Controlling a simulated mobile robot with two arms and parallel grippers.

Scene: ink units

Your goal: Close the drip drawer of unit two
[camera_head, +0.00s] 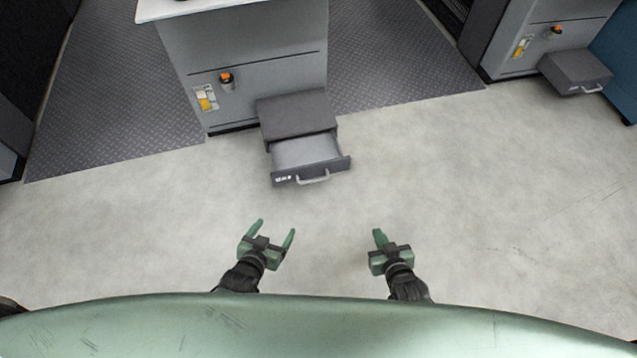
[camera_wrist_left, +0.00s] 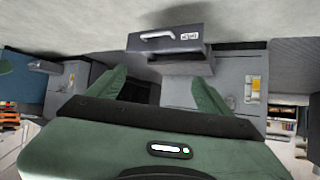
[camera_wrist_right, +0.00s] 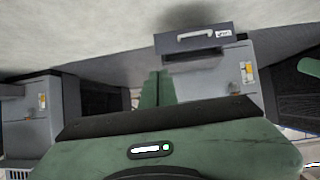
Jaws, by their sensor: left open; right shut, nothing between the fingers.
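The drip drawer (camera_head: 308,152) is pulled out of its dark grey housing (camera_head: 297,115) at the foot of the grey unit in the middle of the head view. Its dark front panel has a pale handle (camera_head: 314,178) and a small white label. The front panel also shows upside down in the left wrist view (camera_wrist_left: 190,40) and in the right wrist view (camera_wrist_right: 215,46). My left gripper (camera_head: 276,227) is open and empty, short of the drawer and a little left of its handle. My right gripper (camera_head: 379,234) is shut and empty, short of the drawer and to its right. Neither touches it.
A second grey unit (camera_head: 510,60) stands at the upper right with its own drawer housing (camera_head: 575,70), which looks closed, beside a blue cabinet (camera_head: 615,65). Dark tread plates (camera_head: 400,65) flank the middle unit. The pale floor (camera_head: 450,190) around my grippers is clear.

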